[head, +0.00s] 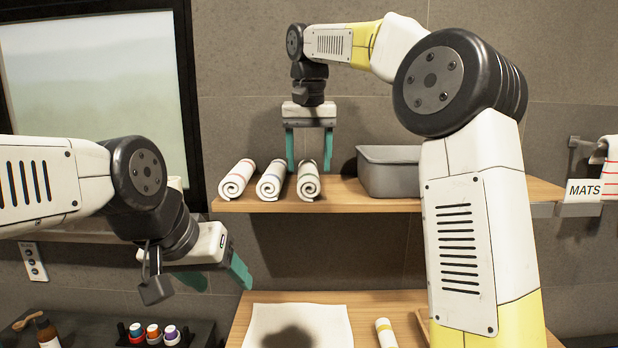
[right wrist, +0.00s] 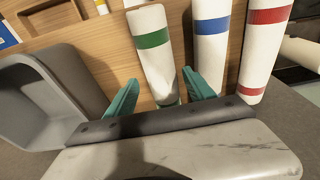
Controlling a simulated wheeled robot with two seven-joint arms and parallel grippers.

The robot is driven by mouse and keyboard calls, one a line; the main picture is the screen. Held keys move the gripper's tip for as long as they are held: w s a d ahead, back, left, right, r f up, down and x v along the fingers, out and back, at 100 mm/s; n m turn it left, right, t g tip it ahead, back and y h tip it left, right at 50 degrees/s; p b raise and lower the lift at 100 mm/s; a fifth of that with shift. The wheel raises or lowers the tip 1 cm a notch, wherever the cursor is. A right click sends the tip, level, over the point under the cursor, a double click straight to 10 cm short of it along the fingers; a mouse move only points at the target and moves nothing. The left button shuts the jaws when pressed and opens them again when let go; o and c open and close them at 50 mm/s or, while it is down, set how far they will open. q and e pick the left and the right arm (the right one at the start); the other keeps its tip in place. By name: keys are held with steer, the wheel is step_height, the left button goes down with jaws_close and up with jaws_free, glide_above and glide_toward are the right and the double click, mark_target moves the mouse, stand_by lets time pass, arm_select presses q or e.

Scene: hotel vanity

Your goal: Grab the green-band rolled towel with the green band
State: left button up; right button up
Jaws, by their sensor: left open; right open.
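The green-band rolled towel (right wrist: 153,55) is white with a green band and lies on the wooden shelf. In the head view it is the rightmost of the three rolls (head: 308,181). My right gripper (head: 310,165) is open and points down above the shelf, its fingers over this towel's area. In the right wrist view the teal fingertips (right wrist: 160,88) are on either side of the towel's near part. I cannot tell whether they touch it. My left gripper (head: 218,275) is open and empty, low on the left, away from the shelf.
A blue-band towel (right wrist: 211,40) and a red-band towel (right wrist: 265,45) lie beside it. A grey bin (head: 390,172) stands to the right on the shelf (head: 450,193). Below are a white cloth (head: 262,322) with a dark patch, another small roll (head: 386,332) and several bottles (head: 153,333).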

step_height(320, 180, down, 2)
steer(key=shift+w+f, duration=0.1)
steer(key=shift+w, duration=0.05)
steer(key=c, duration=1.2)
